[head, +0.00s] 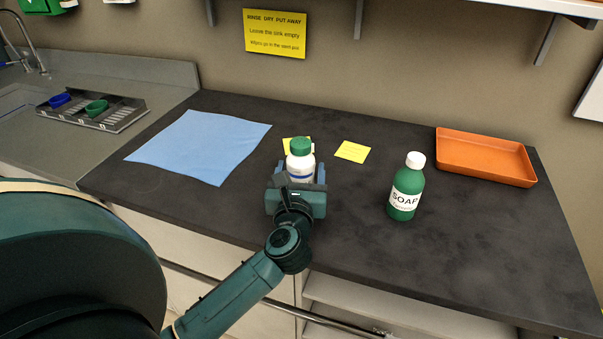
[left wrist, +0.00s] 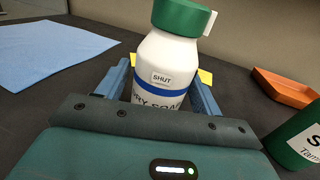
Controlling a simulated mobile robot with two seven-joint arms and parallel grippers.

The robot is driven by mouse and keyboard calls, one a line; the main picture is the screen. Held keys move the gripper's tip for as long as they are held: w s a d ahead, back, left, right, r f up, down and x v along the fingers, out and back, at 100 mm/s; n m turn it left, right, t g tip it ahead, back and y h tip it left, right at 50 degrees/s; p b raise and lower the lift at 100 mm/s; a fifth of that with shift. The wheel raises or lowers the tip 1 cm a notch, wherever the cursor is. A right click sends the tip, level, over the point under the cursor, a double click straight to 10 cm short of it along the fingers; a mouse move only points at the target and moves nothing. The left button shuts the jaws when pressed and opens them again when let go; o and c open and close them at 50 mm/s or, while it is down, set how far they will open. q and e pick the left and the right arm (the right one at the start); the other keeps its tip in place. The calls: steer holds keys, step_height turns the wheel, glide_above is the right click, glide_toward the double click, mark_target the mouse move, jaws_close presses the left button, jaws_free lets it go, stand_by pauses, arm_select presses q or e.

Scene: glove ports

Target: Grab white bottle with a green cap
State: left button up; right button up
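The white bottle with a green cap (head: 300,163) stands upright on the dark counter, with blue bands and lettering on its label. It also shows in the left wrist view (left wrist: 168,62), where a small tag on it reads "SHUT". My left gripper (head: 299,175) is at the bottle, with one blue finger on each side of its body. The fingers (left wrist: 161,85) look open around it; slim gaps seem to show, and I cannot make out firm contact. The bottle's lower part is hidden behind the gripper. My right gripper is not in view.
A green soap bottle (head: 405,190) with a white cap stands to the right. An orange tray (head: 486,157) lies at the back right. A blue cloth (head: 197,147) lies flat to the left. Yellow notes (head: 352,151) lie behind the bottle. The counter between the bottles is clear.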

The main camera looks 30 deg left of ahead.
arm_select(q)
steer(key=c, duration=0.8)
